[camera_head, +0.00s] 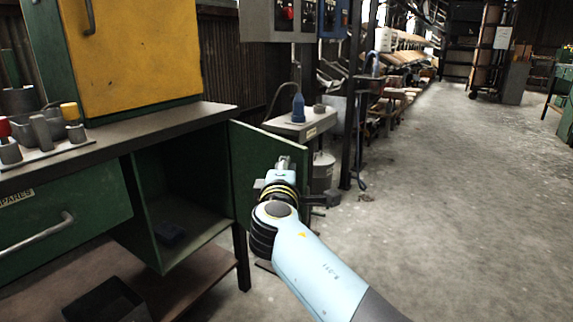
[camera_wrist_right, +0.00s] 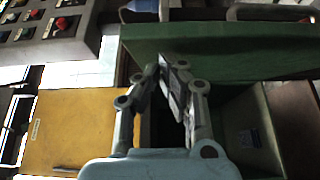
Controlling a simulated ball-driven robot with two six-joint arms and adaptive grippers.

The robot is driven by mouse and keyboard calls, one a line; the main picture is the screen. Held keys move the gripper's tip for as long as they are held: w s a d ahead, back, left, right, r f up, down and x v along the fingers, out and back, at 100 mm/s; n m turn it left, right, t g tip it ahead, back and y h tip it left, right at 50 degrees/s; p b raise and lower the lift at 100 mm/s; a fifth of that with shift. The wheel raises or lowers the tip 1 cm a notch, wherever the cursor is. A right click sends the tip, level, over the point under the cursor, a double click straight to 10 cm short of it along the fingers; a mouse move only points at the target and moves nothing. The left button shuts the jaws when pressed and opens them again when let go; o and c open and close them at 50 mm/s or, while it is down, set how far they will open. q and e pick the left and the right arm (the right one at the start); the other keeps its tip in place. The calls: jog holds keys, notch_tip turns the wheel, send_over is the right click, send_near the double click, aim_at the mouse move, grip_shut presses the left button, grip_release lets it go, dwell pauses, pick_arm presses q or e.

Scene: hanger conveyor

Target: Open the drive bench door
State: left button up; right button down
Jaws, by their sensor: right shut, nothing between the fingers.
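The green drive bench door (camera_head: 255,150) stands swung open to the right of the bench's compartment (camera_head: 190,180), so the dark inside shows. A small dark block (camera_head: 170,233) lies on the compartment floor. My right gripper (camera_head: 284,162) is at the door's outer part in the head view, shut and empty. In the right wrist view the gripper (camera_wrist_right: 163,70) is close to the green door panel (camera_wrist_right: 230,45); I cannot tell if it touches. The door's handle is not visible. My left gripper is not in view.
A drawer (camera_head: 60,215) marked SPARES and a yellow cabinet (camera_head: 130,50) belong to the bench area. A small stand with a blue bottle (camera_head: 298,107) and a grey bin (camera_head: 322,172) stand behind the door. The concrete floor (camera_head: 450,190) to the right is clear.

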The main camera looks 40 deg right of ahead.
jog(key=shift+d, duration=0.15)
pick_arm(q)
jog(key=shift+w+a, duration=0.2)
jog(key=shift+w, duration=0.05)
